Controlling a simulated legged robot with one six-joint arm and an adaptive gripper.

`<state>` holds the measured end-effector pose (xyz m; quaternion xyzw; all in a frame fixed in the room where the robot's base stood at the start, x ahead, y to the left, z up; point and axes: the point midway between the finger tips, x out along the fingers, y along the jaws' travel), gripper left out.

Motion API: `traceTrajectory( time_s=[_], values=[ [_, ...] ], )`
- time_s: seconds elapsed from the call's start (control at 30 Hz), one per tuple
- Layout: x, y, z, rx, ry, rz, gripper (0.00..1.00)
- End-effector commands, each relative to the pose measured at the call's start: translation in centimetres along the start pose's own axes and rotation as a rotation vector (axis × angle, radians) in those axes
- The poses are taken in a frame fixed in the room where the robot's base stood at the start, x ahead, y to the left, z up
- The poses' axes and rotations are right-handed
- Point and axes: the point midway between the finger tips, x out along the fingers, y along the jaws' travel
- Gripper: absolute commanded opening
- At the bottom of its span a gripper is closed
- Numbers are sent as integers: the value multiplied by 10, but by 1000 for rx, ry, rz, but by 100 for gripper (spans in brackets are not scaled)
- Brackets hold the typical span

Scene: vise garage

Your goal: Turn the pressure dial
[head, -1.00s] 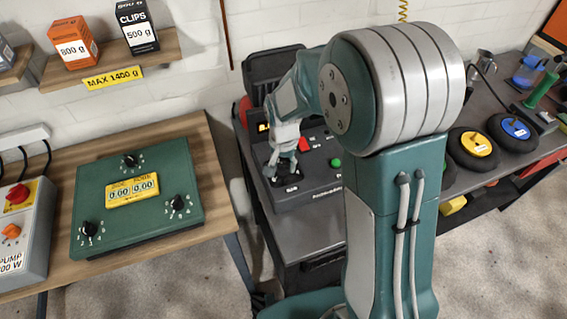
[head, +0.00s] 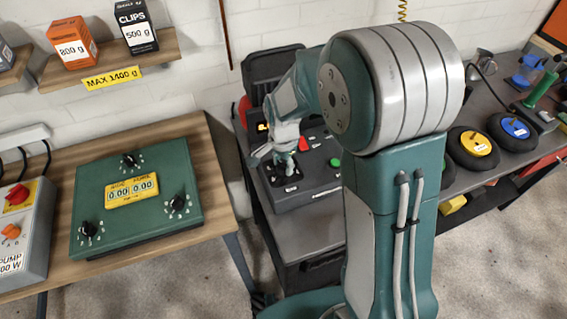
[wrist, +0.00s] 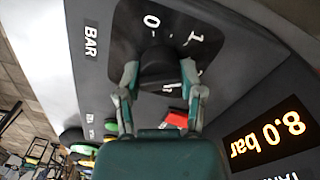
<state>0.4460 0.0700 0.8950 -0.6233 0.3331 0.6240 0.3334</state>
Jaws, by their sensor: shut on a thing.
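The pressure dial is a black knob (wrist: 158,62) on a dark plate with white marks, among them 0 and 1, beside the word BAR. My gripper (wrist: 159,76) is shut on the knob, one finger on each side, in the wrist view. In the head view my gripper (head: 287,167) points down at the dark grey machine (head: 315,188), and the knob is mostly hidden. An orange display (wrist: 268,132) on the machine reads 8.0 bar, upside down in the wrist view.
A red button (wrist: 177,119) lies close to my fingers; a green button (head: 335,162) is farther right. A green box with several knobs (head: 150,220) stands on the wooden bench at left. Black discs with yellow (head: 475,144) and blue centres lie at right.

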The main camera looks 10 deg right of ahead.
Motion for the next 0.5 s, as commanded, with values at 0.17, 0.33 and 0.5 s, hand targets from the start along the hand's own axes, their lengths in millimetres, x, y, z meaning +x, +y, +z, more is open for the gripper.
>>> traceTrajectory(
  time_s=[0.17,0.33,0.5],
  values=[
    [2,2,2,1,-5,7,2],
    [2,2,2,0,-5,7,54],
    [2,1,2,0,-3,4,84]
  ],
)
